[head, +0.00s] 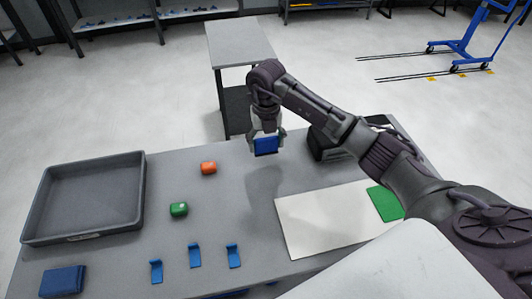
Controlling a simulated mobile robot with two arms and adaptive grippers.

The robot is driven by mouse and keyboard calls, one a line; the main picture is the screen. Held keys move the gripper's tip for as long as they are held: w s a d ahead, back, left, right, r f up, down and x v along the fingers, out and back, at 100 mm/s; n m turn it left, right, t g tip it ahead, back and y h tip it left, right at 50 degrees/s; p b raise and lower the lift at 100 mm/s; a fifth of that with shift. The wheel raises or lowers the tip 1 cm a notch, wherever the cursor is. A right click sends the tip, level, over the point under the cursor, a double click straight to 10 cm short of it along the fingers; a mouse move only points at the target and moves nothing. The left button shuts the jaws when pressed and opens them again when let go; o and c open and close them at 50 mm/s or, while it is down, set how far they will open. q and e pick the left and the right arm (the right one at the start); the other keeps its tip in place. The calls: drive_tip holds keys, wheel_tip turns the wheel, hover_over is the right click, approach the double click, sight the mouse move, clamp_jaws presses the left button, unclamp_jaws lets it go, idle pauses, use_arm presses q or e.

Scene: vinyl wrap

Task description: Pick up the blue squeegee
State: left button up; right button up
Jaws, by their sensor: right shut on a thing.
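My right gripper (266,145) is shut on the blue squeegee (266,147), a flat blue piece held between its fingers. It holds the squeegee above the grey table, near the middle of the head view, with a shadow on the table below it. The squeegee's upper part is hidden by the gripper. My left gripper is not in view.
A grey tray (49,203) stands at the table's left. A white sheet (325,222) with a green piece (386,203) lies at the right.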

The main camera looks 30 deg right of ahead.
drive_tip(key=s+d+r+b, duration=0.2)
drive_tip(key=d+r, duration=0.4)
drive_tip(key=d, duration=0.5)
drive_tip(key=shift+d+r+b, duration=0.3)
drive_tip(key=shift+r+b, duration=0.05)
drive_tip(key=shift+b, duration=0.25)
